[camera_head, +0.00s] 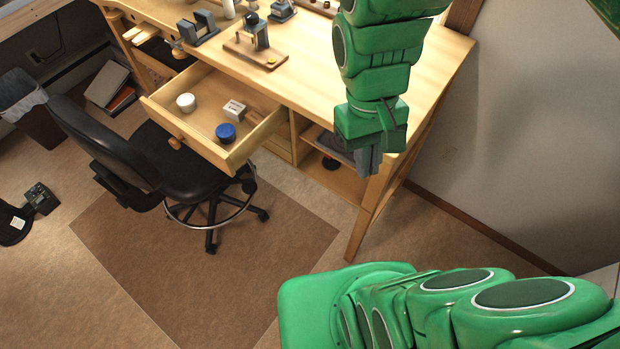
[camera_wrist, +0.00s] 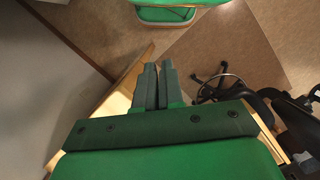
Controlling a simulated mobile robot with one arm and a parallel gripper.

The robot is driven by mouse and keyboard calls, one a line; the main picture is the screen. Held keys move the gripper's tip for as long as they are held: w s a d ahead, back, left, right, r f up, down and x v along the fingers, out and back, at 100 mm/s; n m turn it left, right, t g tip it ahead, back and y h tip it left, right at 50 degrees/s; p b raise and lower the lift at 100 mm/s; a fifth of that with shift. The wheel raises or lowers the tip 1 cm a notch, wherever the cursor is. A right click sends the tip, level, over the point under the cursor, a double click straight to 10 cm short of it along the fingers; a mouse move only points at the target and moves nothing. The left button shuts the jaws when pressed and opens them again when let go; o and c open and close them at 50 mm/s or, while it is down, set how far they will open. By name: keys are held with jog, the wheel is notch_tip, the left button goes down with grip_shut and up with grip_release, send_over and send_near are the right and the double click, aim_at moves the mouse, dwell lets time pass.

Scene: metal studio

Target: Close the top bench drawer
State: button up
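The top bench drawer (camera_head: 205,148) is pulled out from the wooden bench (camera_head: 420,75) in the head view. Its front has a round wooden knob (camera_head: 175,143). Inside lie a white round container (camera_head: 186,103), a small white box (camera_head: 234,109) and a blue-lidded jar (camera_head: 226,132). My gripper (camera_head: 368,165) points down by the bench's front right corner, to the right of the drawer and apart from it. In the wrist view the two fingers (camera_wrist: 159,66) lie close together with nothing seen between them. The drawer does not clearly show in the wrist view.
A black wheeled chair (camera_head: 185,170) stands in front of and partly under the drawer. A wooden block with a small tool (camera_head: 257,48) and a metal vise (camera_head: 198,28) sit on the bench top. The brown mat (camera_head: 270,235) right of the chair is clear.

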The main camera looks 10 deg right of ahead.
aim_at(277, 113)
jog(key=w+n+h, duration=0.1)
jog(key=w, duration=0.1)
jog(key=w+a+f+n+h, duration=0.1)
jog(key=w, duration=0.2)
jog(key=w+f+n+h, duration=0.1)
jog(key=w+n, duration=0.1)
jog(key=w, duration=0.1)
jog(key=shift+w+a+g+h, duration=0.1)
jog(key=shift+a+g+h, duration=0.1)
jog(key=shift+g+h, duration=0.2)
grip_shut()
jog(key=w+a+f+n+t+h, duration=0.2)
jog(key=w+a+f+n+h, duration=0.15)
jog(key=a, duration=0.35)
jog(key=w+a+f+n+t+h, duration=0.2)
jog(key=a+n+h, duration=0.15)
jog(key=a, duration=0.35)
jog(key=w+a+f+n+t+h, duration=0.2)
jog(key=w+a+f+n+h, duration=0.15)
jog(key=a, duration=0.35)
jog(key=s+a+f+n+t+y, duration=0.1)
jog(key=s+a+f+n+t, duration=0.45)
jog(key=a, duration=0.35)
jog(key=s+a+f+n+t+y, duration=0.1)
jog(key=s+a+f+n+t, duration=0.45)
jog(key=a, duration=0.35)
jog(key=shift+m+g, duration=0.35)
jog(key=shift+g, duration=0.05)
jog(key=x, duration=1.3)
jog(key=shift+d, duration=0.4)
